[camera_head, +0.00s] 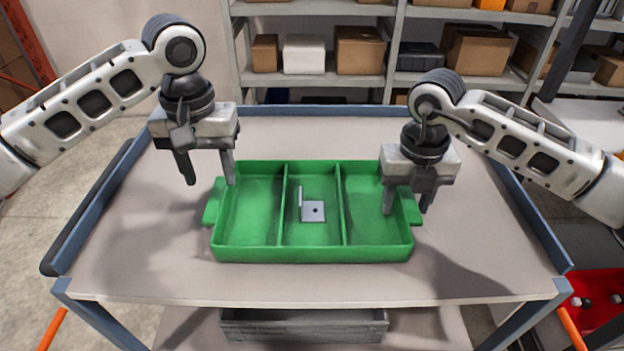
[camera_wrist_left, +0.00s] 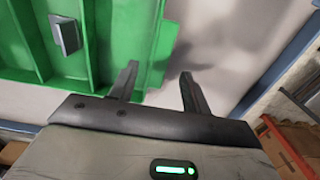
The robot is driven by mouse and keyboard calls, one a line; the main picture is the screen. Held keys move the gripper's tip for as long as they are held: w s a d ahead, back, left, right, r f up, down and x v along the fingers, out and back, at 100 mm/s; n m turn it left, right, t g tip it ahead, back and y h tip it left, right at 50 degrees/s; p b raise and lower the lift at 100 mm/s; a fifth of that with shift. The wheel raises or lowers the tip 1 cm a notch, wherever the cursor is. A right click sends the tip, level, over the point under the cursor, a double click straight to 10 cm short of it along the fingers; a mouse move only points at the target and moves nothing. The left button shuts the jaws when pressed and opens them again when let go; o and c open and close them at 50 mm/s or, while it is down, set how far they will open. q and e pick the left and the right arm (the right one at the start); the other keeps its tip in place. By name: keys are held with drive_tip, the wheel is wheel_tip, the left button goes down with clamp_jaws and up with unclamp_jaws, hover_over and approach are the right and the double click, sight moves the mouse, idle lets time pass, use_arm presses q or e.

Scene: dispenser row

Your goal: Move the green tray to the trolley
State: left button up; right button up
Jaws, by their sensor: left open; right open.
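The green tray (camera_head: 312,254) has three compartments and a tab handle at each end. It sits flat on a grey top with blue-grey rims. A small grey metal bracket (camera_head: 314,212) lies in its middle compartment; it also shows in the left wrist view (camera_wrist_left: 66,34). My left gripper (camera_head: 209,183) is open and empty near the tray's left handle (camera_head: 213,203). In the left wrist view my left fingers (camera_wrist_left: 158,82) are apart, one overlapping the tray's handle end. My right gripper (camera_head: 406,211) is open at the right end, fingers near the right handle. Contact cannot be told.
The grey top (camera_head: 310,282) has free room around the tray, within blue-grey rims (camera_head: 538,222). A grey crate (camera_head: 302,326) stands on a lower shelf. Shelves with cardboard boxes (camera_head: 360,52) stand behind. A red surface (camera_head: 597,298) with small parts is at the right.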

drive_tip(key=shift+r, duration=0.2)
use_arm(q)
wheel_tip(320, 180, up, 5)
drive_tip(key=shift+r, duration=0.1)
use_arm(e)
wheel_tip(320, 180, up, 12)
drive_tip(key=shift+f, duration=0.2)
idle(0.4)
